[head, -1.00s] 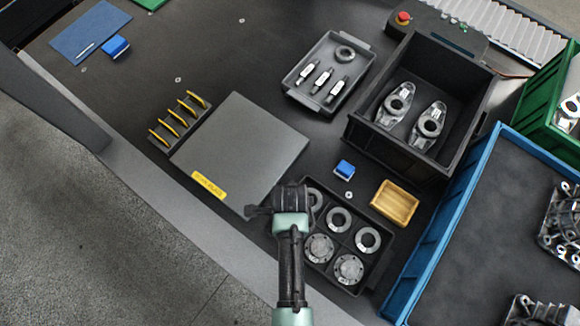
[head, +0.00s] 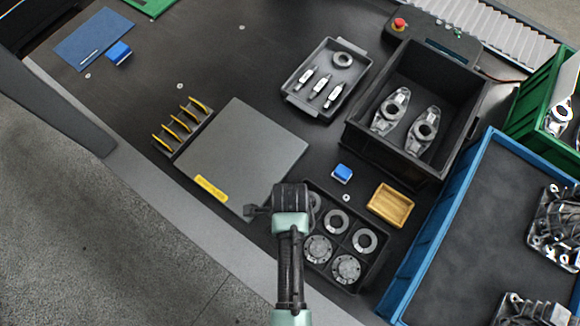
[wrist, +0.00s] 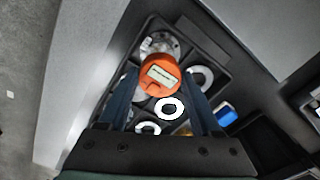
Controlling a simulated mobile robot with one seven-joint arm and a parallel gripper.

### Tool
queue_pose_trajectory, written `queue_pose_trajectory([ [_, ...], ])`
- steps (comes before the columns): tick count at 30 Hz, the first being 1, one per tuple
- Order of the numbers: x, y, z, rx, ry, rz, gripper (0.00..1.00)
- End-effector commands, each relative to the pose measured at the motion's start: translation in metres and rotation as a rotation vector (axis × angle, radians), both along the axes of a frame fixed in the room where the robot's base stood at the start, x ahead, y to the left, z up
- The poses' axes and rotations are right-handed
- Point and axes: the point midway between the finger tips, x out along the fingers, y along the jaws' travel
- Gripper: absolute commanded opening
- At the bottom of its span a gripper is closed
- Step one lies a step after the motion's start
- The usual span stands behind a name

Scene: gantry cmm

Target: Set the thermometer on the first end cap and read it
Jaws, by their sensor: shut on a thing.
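My gripper (wrist: 160,76) is shut on an orange thermometer (wrist: 161,84) with a pale display; its digits are too small to read. In the wrist view the thermometer hangs over the black end-cap tray (wrist: 225,68), and a silver end cap (wrist: 160,43) shows partly behind it. I cannot tell whether they touch. In the head view my gripper (head: 285,200) is at the tray's upper left corner, and my arm hides the thermometer. Two bolted end caps (head: 346,268) (head: 318,249) sit in the tray (head: 385,259) beside ring-shaped parts (head: 336,220).
A flat grey plate (head: 240,155) with a yellow label lies left of the gripper. A small blue block (head: 342,173) and a yellow tray (head: 390,204) stand near the end-cap tray. A deep black bin (head: 355,140) and a blue-walled crate (head: 440,225) stand to the right.

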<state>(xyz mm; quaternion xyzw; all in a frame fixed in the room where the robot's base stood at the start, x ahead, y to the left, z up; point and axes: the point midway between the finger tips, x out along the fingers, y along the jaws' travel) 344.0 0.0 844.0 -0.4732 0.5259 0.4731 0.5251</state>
Motion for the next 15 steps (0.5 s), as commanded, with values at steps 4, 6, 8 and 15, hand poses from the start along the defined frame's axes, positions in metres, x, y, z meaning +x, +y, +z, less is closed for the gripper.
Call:
queue_pose_trajectory([
  [4,0.001,0.0,-0.014,0.001,-0.001,0.0,0.0],
  [6,0.001,0.0,-0.021,0.001,-0.001,0.0,0.0],
  [8,0.0,0.0,-0.029,0.0,0.001,0.0,0.0],
  [15,0.001,0.0,-0.055,0.0,-0.001,0.0,0.0],
])
